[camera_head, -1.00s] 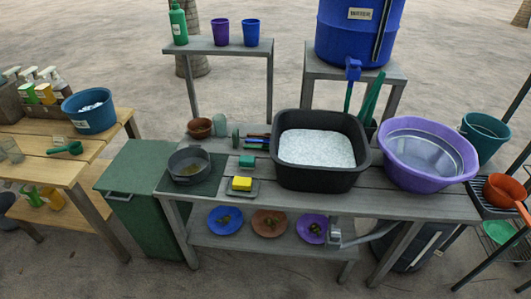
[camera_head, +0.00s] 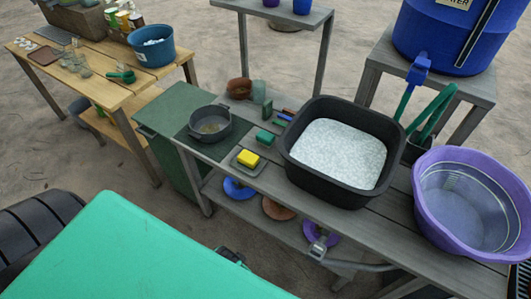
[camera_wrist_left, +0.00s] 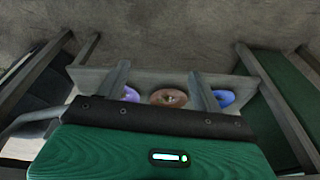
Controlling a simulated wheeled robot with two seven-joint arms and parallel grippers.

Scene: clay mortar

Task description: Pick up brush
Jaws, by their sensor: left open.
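Several small slim tools with green, blue and orange-brown handles (camera_head: 285,116) lie on the grey table, against the left side of the black tub. They look like brushes, but are too small to tell apart. In the head view, a green part of my left arm fills the lower left.
The black tub (camera_head: 291,165) holds white granular material. A purple basin (camera_head: 427,205) stands to its right. A dark pot (camera_head: 190,135), a yellow sponge (camera_head: 248,157) and a green block (camera_head: 264,138) are on the left.

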